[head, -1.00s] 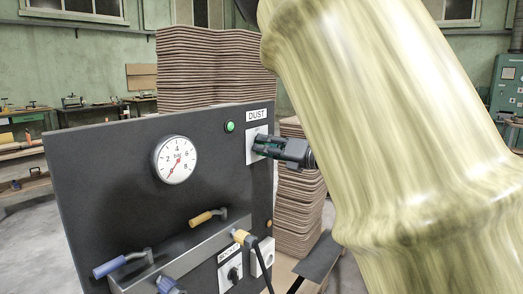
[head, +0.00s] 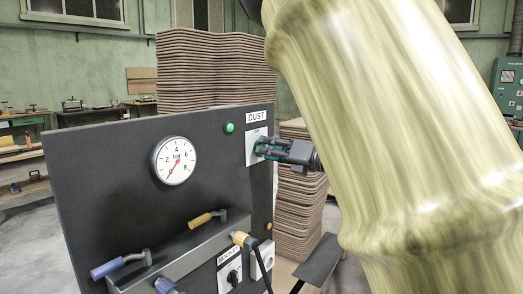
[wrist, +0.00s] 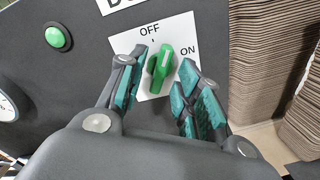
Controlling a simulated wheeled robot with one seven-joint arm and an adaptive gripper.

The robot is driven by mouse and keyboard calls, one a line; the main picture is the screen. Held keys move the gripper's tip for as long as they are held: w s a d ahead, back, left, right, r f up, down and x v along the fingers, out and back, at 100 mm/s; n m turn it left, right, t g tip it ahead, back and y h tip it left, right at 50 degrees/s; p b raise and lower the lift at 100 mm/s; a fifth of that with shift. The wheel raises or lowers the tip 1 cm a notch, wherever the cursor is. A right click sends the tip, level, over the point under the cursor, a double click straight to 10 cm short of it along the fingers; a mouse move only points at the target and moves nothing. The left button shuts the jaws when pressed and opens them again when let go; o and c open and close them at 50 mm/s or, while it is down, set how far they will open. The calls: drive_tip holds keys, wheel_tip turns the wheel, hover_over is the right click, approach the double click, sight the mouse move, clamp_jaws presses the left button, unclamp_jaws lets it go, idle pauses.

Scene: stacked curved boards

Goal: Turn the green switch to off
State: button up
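The green switch (wrist: 159,69) is a rotary knob on a white plate (wrist: 126,42) marked OFF at the top and ON at the right. Its handle stands near upright, leaning slightly right in the wrist view, its top end between the two marks. My gripper (wrist: 164,88) is open, with one teal-padded finger on each side of the knob. Small gaps show between the pads and the handle. In the head view my gripper (head: 262,148) reaches the plate under the DUST label (head: 257,117) from the right, and its fingers hide the switch.
The dark panel (head: 110,190) also carries a green lamp (head: 229,128), a pressure gauge (head: 174,161), a yellow-handled lever (head: 203,219), a blue-handled lever (head: 107,268) and a cabled plug (head: 243,239). Stacked curved boards (head: 210,65) stand behind, and another stack (head: 298,205) stands at right.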

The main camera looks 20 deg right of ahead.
drive_tip(key=b+v, duration=0.2)
drive_tip(key=v, duration=0.3)
drive_tip(key=shift+s+d, duration=0.2)
idle(0.3)
